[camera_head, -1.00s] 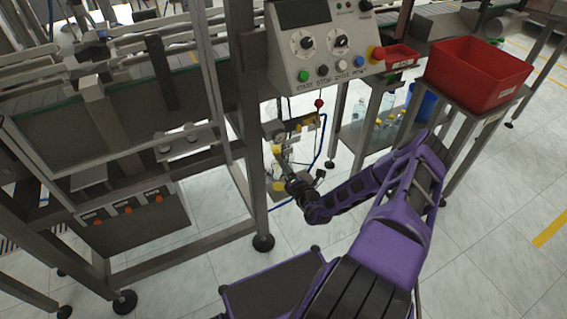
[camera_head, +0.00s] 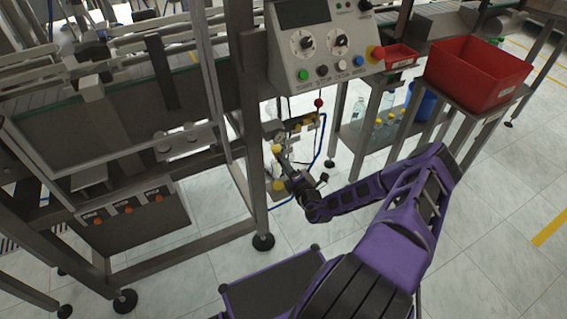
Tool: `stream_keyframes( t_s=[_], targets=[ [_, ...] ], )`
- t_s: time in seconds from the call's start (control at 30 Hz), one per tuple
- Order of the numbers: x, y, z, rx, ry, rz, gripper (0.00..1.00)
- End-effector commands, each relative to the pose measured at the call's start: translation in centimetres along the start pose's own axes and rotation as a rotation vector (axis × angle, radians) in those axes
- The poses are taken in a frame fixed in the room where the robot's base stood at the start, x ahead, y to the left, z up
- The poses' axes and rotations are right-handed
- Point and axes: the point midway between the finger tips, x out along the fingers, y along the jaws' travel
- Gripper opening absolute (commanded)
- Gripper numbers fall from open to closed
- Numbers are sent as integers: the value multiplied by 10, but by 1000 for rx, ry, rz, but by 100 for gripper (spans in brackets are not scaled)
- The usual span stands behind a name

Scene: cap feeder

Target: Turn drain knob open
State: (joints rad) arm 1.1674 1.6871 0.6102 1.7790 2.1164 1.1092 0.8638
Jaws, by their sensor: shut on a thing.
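My gripper (camera_head: 280,158) is low beside the frame post, under the control box, and small in the view. It is shut on a small yellow knob (camera_head: 276,149) at the air unit, which I take for the drain knob. The fingers and my wrist partly cover this spot, so the knob's turn angle cannot be read. Another yellow part (camera_head: 278,186) shows just below, close to my wrist.
The control box (camera_head: 322,45) with knobs and buttons hangs above. A red-tipped lever (camera_head: 318,102) and blue hose (camera_head: 322,140) are close to my gripper. A red bin (camera_head: 478,72) stands at right on a stand. Grey posts border the left; the floor at right is clear.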

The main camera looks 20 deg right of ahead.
Motion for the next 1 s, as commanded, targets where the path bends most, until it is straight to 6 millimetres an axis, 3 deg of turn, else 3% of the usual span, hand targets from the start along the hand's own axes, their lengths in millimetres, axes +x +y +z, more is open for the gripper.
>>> stream_keyframes(
  t_s=[0.27,0.3,0.43,0.77,0.87,1.0],
  targets=[
    [-1,-2,-2,3,3,-4,0],
    [-1,-2,-2,2,3,-4,38],
    [-1,-1,-1,2,2,-3,61],
    [-2,0,0,0,1,-1,61],
    [-11,0,0,0,1,-2,61],
    [-37,1,0,2,0,-3,61]
  ],
)
